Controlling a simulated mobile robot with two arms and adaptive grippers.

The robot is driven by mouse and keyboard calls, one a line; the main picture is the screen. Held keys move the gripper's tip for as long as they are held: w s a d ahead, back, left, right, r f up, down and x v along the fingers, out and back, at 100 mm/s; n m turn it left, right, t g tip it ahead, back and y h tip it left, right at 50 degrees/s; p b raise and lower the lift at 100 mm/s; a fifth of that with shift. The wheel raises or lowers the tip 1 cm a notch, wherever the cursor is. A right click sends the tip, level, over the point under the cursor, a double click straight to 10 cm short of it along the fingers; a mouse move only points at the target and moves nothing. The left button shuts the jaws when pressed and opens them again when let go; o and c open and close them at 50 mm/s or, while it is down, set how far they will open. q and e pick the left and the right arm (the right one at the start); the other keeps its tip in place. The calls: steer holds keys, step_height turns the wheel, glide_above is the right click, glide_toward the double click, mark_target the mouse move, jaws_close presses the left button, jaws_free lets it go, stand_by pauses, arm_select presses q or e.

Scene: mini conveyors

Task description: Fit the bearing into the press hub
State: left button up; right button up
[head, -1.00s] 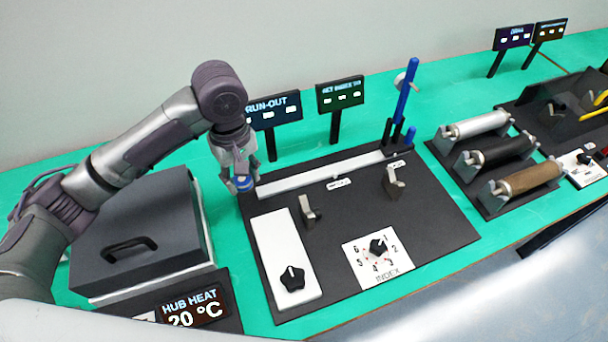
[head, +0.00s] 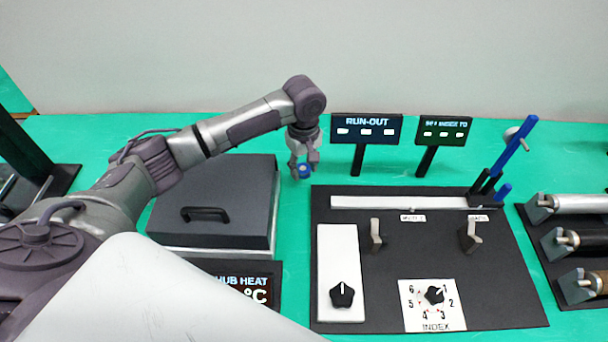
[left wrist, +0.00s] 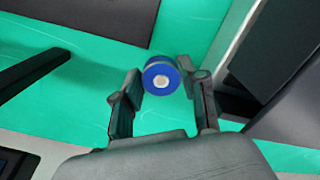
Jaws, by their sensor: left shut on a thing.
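A round blue part (left wrist: 161,77) with a pale centre, which looks like the bearing, is between the fingers of my left gripper (left wrist: 163,80) in the left wrist view. In the head view my left gripper (head: 303,168) points down, shut on the blue part (head: 304,172). It hangs over the green bench, just off the back left corner of the black panel and right of the grey lidded box. I cannot clearly make out the press hub. A HUB HEAT display (head: 246,281) is partly hidden by my own body. My right gripper is not in view.
The grey lidded box (head: 226,171) stands left of the gripper. The black panel (head: 400,287) carries knobs, levers and a blue handle (head: 515,150). The RUN-OUT sign (head: 366,129) stands behind it. A black frame (head: 22,150) is at far left. Green bench is clear behind the box.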

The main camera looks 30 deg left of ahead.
mark_target(304, 169)
arm_select(q)
steer(key=shift+f, duration=2)
steer(key=o, duration=1.2)
steer(key=shift+f, duration=0.15)
steer(key=shift+c, duration=0.2)
